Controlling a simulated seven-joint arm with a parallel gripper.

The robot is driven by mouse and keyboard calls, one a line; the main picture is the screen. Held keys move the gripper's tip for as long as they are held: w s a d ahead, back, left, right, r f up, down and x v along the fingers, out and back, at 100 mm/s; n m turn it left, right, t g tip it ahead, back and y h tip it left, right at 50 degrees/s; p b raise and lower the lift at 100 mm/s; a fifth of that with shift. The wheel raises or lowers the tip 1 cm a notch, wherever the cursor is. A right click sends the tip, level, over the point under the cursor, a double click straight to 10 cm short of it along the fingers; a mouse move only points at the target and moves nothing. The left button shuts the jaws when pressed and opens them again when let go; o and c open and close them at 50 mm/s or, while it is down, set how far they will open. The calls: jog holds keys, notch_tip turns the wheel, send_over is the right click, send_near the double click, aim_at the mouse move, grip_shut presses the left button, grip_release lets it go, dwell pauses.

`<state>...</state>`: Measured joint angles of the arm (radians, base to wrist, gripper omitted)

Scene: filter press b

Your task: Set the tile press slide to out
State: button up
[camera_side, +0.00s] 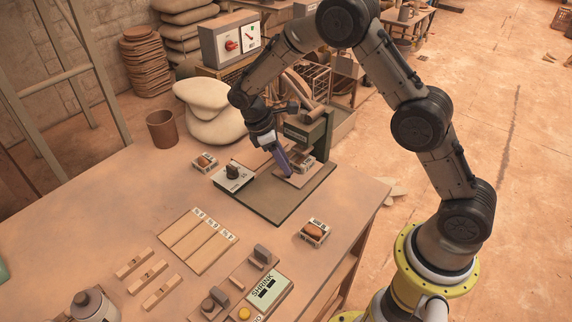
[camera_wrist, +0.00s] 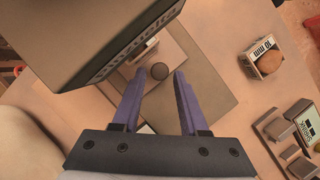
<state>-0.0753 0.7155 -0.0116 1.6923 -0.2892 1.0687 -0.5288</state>
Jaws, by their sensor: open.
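The tile press (camera_side: 308,130) stands on a dark green base plate (camera_side: 285,207) at the table's far right corner. A pale flat plate, seemingly its slide (camera_side: 298,182), lies low under the press head, partly hidden by my gripper. In the wrist view the labelled press head (camera_wrist: 105,40) fills the upper left. My gripper (camera_side: 285,171) points down at the front of the press.
A grey box with a black knob (camera_side: 233,176) stands left of the press. Small boxed items (camera_side: 314,232) and (camera_side: 204,161) sit nearby. A panel reading SHRINK (camera_side: 268,289) and wooden strips (camera_side: 199,240) lie nearer the front. Pale sacks (camera_side: 210,115) rest behind.

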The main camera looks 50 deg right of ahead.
jog(key=shift+x, duration=0.9)
grip_shut()
jog(key=shift+r, duration=0.1)
dwell(0.8)
